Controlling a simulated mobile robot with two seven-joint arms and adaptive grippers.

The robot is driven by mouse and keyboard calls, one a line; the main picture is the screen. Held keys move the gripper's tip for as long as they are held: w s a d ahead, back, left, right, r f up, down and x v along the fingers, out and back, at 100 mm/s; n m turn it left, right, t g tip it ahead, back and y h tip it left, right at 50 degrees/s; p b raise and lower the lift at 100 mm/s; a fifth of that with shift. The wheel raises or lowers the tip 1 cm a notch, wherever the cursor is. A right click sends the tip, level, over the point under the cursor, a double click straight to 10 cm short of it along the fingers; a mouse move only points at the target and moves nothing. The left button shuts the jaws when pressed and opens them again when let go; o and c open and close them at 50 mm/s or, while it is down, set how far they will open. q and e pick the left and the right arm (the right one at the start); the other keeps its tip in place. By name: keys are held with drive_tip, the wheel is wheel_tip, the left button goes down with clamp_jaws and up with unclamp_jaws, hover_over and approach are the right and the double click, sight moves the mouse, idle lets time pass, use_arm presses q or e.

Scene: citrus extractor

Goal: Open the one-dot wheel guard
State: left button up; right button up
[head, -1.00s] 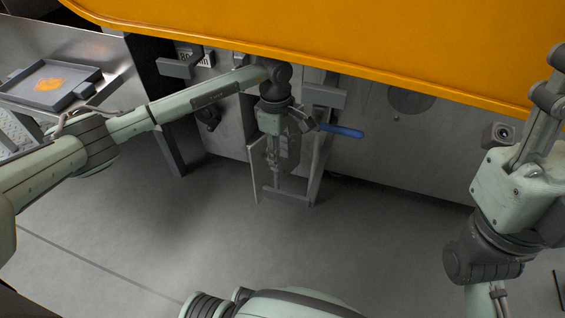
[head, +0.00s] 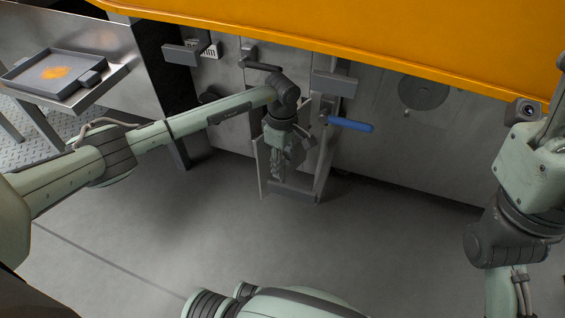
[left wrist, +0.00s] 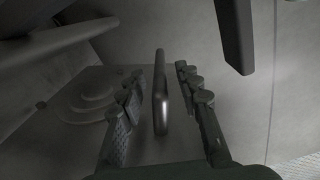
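A narrow grey guard frame (head: 318,172) with pale upright side plates stands low against the machine front in the head view. I cannot make out any dot mark on it. My left gripper (head: 279,172) points down between its upright plates. In the left wrist view, my left gripper (left wrist: 160,105) has its two fingers apart, one on each side of a thin dark upright bar (left wrist: 160,85). Gaps show on both sides of the bar, so the fingers are not closed on it. My right gripper is outside the view; only its arm shows at the right edge.
A blue-handled lever (head: 350,125) and a grey block (head: 334,86) sit just right of my left wrist. A large orange panel (head: 400,50) hangs over the machine front. A tray (head: 27,87) stands on a bench at left. The floor in front is clear.

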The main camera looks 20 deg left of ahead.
use_arm(q)
clamp_jaws()
drive_tip(key=d+n, duration=0.2)
drive_tip(key=d, duration=0.1)
drive_tip(key=shift+s+d+p, duration=0.15)
drive_tip(key=shift+p, duration=0.15)
drive_tip(key=shift+o, duration=0.4)
unclamp_jaws()
